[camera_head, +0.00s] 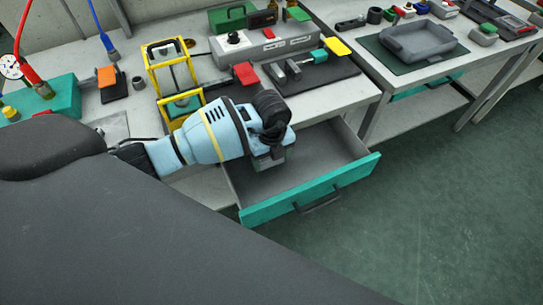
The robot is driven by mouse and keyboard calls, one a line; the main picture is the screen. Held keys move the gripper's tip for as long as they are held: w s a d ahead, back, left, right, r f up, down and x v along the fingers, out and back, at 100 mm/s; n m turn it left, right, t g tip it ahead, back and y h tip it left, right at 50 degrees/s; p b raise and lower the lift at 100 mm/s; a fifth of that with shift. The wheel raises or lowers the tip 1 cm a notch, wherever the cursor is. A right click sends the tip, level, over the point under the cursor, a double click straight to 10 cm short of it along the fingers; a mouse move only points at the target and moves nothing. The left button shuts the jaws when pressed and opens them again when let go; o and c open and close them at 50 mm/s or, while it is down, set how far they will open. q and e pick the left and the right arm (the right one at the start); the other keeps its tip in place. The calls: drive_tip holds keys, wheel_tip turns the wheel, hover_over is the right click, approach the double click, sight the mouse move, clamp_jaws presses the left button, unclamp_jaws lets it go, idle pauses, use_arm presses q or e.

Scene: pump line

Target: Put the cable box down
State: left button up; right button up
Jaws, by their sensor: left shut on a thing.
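My left arm reaches in from the left, over the bench's front edge. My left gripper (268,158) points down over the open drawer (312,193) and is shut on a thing. The arm and wrist hide most of the grip, so the cable box cannot be made out clearly. The drawer has a teal front and a grey inside; its visible floor is bare. I cannot tell how high the gripper is above the drawer floor. My right gripper is not in view.
A yellow frame (170,72) stands on the bench behind my arm. A dark mat (335,70) with tools lies right of it. A grey tray (418,42) sits on the right-hand bench. The green floor in front of the drawer is clear.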

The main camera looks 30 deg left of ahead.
use_arm(q)
drive_tip(key=o, duration=1)
drive_tip(key=shift+r, duration=0.6)
drive_tip(key=shift+r+p, duration=0.8)
drive_tip(key=shift+r, duration=5.2)
